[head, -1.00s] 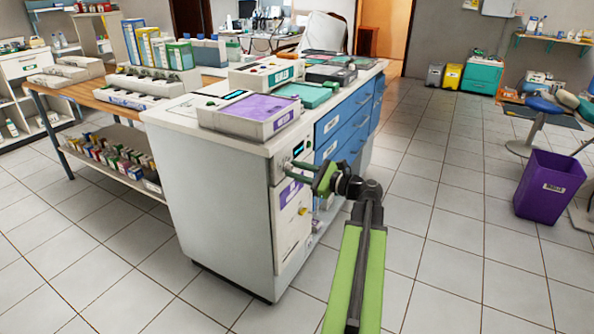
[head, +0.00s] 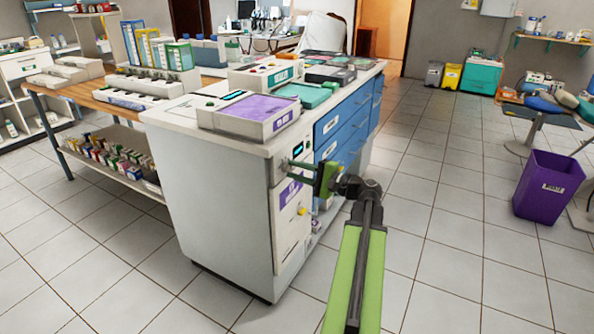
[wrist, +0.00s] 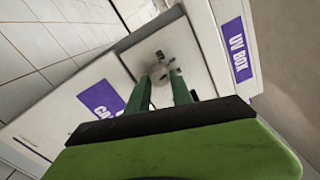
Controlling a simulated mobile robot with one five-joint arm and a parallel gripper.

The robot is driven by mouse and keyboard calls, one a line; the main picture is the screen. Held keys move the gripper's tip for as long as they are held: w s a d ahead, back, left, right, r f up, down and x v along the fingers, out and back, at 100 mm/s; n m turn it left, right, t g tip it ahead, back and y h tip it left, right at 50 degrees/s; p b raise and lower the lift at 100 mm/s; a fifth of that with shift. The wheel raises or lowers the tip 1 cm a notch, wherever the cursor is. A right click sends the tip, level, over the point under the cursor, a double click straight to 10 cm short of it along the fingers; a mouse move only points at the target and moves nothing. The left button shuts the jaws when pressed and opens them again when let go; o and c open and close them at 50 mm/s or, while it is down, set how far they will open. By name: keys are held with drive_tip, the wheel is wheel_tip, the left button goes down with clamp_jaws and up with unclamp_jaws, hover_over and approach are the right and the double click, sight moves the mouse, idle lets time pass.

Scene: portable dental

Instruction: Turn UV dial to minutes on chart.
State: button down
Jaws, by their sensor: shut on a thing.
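The UV box, marked with a purple "UV BOX" label (wrist: 237,50), is built into the end of the white cabinet. Its pale round dial (wrist: 158,69) shows in the wrist view between and just beyond my green fingertips. My gripper (wrist: 165,77) is shut on the dial, and its fingers hide part of it. In the head view my gripper (head: 297,164) reaches the cabinet front from the right, just below a small dark display (head: 298,149). The dial's marks and pointer are too small to read. I cannot make out a minutes chart.
A purple-topped tray (head: 257,112) stands on the counter above. Blue drawers (head: 330,122) run along the side. The floor to the right is clear up to a purple bin (head: 549,186).

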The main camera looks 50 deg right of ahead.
drive_tip(key=shift+d+n, duration=0.1)
drive_tip(key=shift+n, duration=0.5)
drive_tip(key=c, duration=1.1)
unclamp_jaws()
drive_tip(key=v, duration=1.7)
drive_tip(key=shift+s, duration=0.2)
drive_tip(key=shift+w, duration=0.1)
